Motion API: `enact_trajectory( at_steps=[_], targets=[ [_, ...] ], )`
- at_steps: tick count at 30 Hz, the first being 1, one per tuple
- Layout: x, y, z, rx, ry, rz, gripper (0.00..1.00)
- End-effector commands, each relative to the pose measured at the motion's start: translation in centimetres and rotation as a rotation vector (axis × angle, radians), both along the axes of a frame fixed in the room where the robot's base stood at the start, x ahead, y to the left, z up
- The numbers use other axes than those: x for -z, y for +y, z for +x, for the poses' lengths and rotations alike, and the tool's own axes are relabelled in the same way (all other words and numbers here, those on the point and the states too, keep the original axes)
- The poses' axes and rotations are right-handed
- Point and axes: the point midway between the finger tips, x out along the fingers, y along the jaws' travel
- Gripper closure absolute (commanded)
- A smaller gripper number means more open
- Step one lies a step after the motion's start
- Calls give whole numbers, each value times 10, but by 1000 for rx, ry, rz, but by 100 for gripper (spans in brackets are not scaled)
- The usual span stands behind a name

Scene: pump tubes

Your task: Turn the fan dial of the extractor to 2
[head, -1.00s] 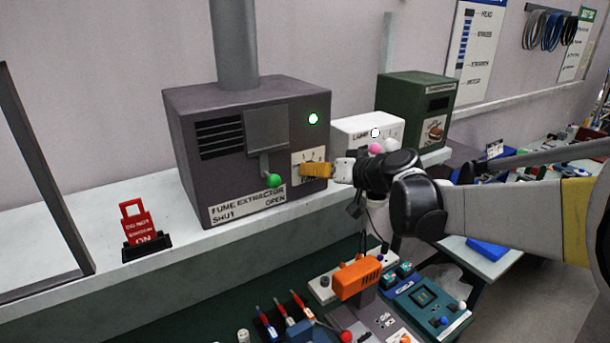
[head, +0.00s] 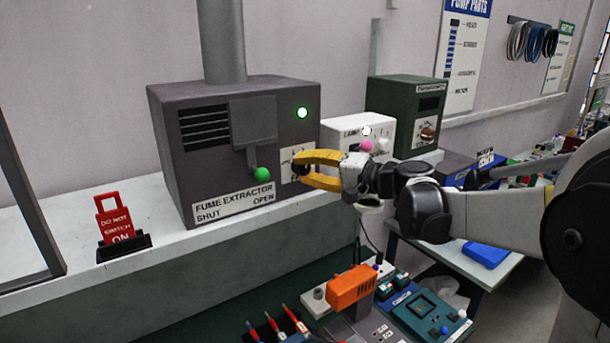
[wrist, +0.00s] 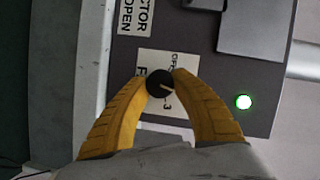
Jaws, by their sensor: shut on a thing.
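The fume extractor (head: 235,140) is a dark grey box on the white ledge, with a lit green lamp and a green-knobbed lever on its front. Its fan dial (wrist: 159,84) is a round black knob with a pale pointer line, on a white label plate (head: 288,165). In the wrist view the pointer slants to the lower right, towards the printed 3 side. My gripper (wrist: 160,82) has its yellow fingers on either side of the dial, shut on it. The fingers hide part of the label's scale. In the head view my gripper (head: 301,170) reaches the dial from the right.
A white lamp box (head: 350,130) and a green box (head: 405,115) stand right of the extractor. A red sign (head: 114,222) stands on the ledge at left. An orange device (head: 352,287) and a teal panel (head: 425,305) lie below.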

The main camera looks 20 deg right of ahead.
Motion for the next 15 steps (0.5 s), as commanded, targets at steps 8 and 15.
enact_trajectory(
  at_steps=[8,15],
  targets=[
    [2,1,0,-2,30,89,100],
    [1,1,0,-2,37,110,100]
  ],
)
